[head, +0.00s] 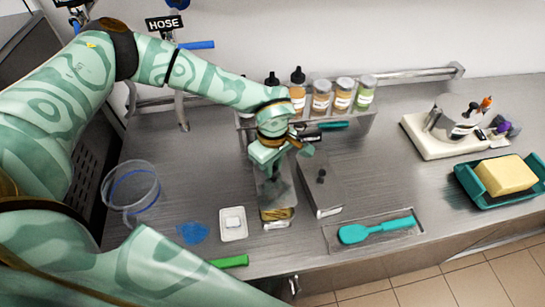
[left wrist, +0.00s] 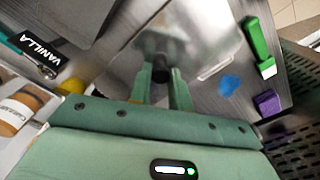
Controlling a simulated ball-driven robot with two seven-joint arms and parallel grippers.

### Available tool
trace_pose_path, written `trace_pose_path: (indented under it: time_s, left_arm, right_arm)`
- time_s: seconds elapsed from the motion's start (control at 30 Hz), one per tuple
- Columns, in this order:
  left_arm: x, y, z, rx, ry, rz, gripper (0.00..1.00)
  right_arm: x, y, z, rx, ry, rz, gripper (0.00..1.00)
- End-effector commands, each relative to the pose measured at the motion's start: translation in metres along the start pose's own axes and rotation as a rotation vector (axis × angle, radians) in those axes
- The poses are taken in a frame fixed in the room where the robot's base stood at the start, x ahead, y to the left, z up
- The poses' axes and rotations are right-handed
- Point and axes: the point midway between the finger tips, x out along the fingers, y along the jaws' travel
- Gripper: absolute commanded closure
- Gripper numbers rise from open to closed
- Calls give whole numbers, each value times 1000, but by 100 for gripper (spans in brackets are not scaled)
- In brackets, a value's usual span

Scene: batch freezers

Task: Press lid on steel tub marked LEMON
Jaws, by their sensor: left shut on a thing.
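A steel tub (head: 277,222) with a yellowish front band stands on the steel counter; I cannot read LEMON on it. A grey steel lid (head: 278,195) is at its top, under my left gripper (head: 268,165). In the left wrist view my left gripper (left wrist: 160,82) is shut on the lid's dark knob (left wrist: 160,73), and the shiny lid (left wrist: 152,42) spreads out beyond it. The gripper hides part of the lid, so I cannot tell whether it is fully seated. My right gripper is not in view.
A second steel tub with a black-knobbed lid (head: 318,190) stands close on the right. A teal spatula (head: 375,230) lies on a clear tray. Bottles (head: 321,97) stand behind.

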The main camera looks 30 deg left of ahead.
Motion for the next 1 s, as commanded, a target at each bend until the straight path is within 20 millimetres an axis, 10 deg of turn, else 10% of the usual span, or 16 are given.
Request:
trace_pose_path:
  time_s: [0.6,1.0]
  left_arm:
    - [58,0,0,4,0,-1,100]
    - [63,0,0,4,0,1,100]
  right_arm:
    - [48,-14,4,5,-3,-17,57]
    - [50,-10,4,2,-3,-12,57]
